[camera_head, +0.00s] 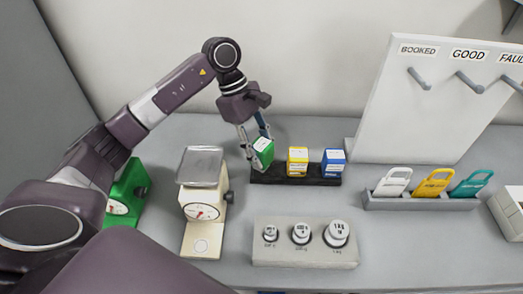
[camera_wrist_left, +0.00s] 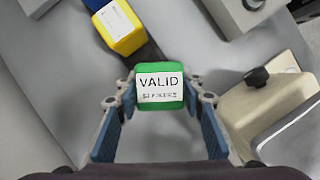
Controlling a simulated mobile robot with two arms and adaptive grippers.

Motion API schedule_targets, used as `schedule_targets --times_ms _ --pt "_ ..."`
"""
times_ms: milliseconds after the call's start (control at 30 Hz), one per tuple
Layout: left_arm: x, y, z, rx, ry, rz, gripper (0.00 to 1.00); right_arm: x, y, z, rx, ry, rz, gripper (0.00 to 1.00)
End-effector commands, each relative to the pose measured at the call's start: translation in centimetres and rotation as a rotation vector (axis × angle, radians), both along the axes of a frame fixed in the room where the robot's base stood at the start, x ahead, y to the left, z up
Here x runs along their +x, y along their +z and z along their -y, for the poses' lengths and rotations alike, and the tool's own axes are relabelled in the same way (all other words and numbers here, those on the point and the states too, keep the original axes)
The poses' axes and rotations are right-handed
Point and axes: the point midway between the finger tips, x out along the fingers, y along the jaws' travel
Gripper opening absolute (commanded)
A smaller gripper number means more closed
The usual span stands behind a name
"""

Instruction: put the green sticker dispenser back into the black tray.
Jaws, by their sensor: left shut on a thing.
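The green sticker dispenser (camera_head: 263,150) is between the fingers of my left gripper (camera_head: 253,140), tilted, at the left end of the black tray (camera_head: 269,177). In the left wrist view the green dispenser (camera_wrist_left: 160,86) shows its white VALID label, with a blue-padded finger on each side. My left gripper (camera_wrist_left: 160,112) is shut on it. I cannot tell whether the dispenser touches the tray floor. The yellow dispenser (camera_head: 298,160) and the blue dispenser (camera_head: 333,162) stand in the black tray to the right. My right gripper is not in view.
A cream scale (camera_head: 202,195) stands left of the tray, and a green scale (camera_head: 124,197) is further left. A grey block with several weights (camera_head: 304,258) lies in front. A tag holder (camera_head: 418,203) and a white board (camera_head: 418,120) with pegs stand at the right.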

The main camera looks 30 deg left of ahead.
Motion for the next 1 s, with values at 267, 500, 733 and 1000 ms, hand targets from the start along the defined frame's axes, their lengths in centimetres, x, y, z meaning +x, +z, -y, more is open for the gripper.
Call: schedule_targets --times_ms 267,500,733,1000 --pt "0.0 -0.2 0.0 0.0 0.0 0.001 0.16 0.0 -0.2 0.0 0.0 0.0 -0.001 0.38" --pt "0.0 -1.0 0.0 0.0 0.0 0.001 0.16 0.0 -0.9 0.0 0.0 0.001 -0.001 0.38" --pt "0.0 -1.3 0.0 0.0 0.001 0.002 0.41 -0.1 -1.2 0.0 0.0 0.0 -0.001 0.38" --pt "0.0 -1.3 0.0 0.0 0.0 0.001 0.56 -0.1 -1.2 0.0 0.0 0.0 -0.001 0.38"
